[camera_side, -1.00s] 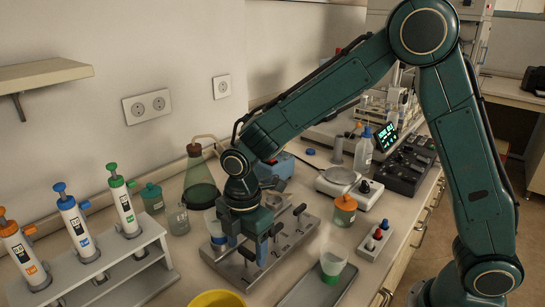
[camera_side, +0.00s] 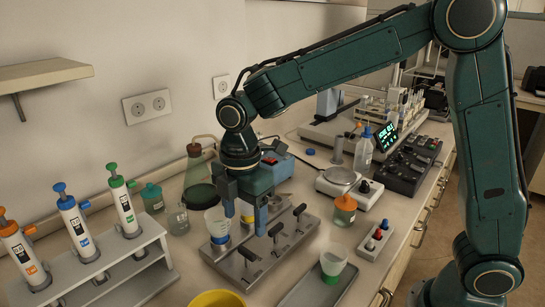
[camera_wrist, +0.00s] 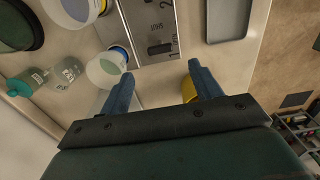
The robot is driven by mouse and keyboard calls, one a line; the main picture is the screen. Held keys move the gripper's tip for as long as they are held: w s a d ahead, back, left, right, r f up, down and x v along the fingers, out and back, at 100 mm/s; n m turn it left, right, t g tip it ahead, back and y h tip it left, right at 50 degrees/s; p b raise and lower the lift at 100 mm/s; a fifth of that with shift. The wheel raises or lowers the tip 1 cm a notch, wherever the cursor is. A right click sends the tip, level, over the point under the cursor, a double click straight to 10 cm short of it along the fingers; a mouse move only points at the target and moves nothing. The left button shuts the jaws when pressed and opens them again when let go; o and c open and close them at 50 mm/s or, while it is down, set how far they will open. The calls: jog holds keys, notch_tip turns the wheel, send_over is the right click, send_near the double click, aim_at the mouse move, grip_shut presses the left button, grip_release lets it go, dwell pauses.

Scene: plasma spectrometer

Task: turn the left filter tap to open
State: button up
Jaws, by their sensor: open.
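The filter manifold (camera_side: 222,262) is a grey metal block on the bench with black-handled taps along its front. The left filter tap (camera_side: 250,256) is the nearest in the side view; the middle tap (camera_side: 276,230) and right tap (camera_side: 299,209) stand behind it. In the wrist view a black tap handle (camera_wrist: 160,47) shows on the manifold plate, just beyond the fingertips. My gripper (camera_side: 245,212) is open and empty, above the manifold, with its fingers pointing down. In the wrist view my gripper (camera_wrist: 161,70) has a wide gap between its fingers. The left tap's exact angle is unclear.
A white funnel cup (camera_side: 216,221) with a blue base sits at the manifold's left end, close to my gripper. A grey tray (camera_side: 310,291) lies in front with a cup (camera_side: 333,262). A yellow bowl (camera_side: 217,300) and a pipette rack (camera_side: 120,266) are at the near left.

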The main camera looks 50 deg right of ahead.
jog(key=shift+r, duration=2.85)
jog(key=shift+r, duration=0.15)
notch_tip(320, 180, up, 8)
jog(key=s+d+m+t, duration=0.3)
jog(key=s+d+m, duration=0.6)
jog(key=s+d, duration=0.1)
jog(key=s+d+f+m+t, duration=0.1)
jog(key=s+d+f+m, duration=0.1)
jog(key=s+m, duration=0.2)
jog(key=s+d+f+m+t, duration=0.1)
jog(key=s+d+f+m, duration=0.2)
jog(key=s+m, duration=0.2)
jog(key=shift+s+t, duration=0.3)
jog(key=shift+s, duration=0.5)
